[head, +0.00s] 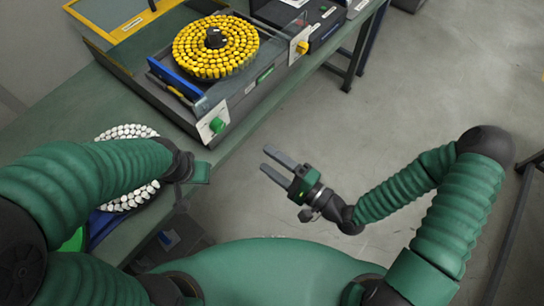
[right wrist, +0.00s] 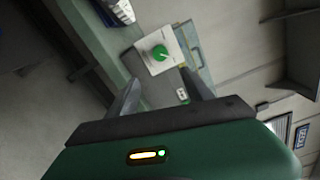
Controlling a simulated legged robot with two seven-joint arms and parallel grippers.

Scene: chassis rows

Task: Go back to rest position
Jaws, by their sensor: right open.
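My right gripper (head: 279,168) is open and empty. It hangs over the floor beside the bench edge, with its fingers pointing left toward the bench. In the right wrist view its two fingers (right wrist: 165,95) stand apart with nothing between them. My left arm comes in from the left over the bench. Its dark wrist ends near a green block at the bench edge, and I cannot make out the left fingers.
The green bench (head: 120,95) holds a chassis (head: 245,92) with a round tray of yellow pieces (head: 214,48) and a green knob (head: 217,125). White pieces (head: 128,131) lie in a round tray under my left arm.

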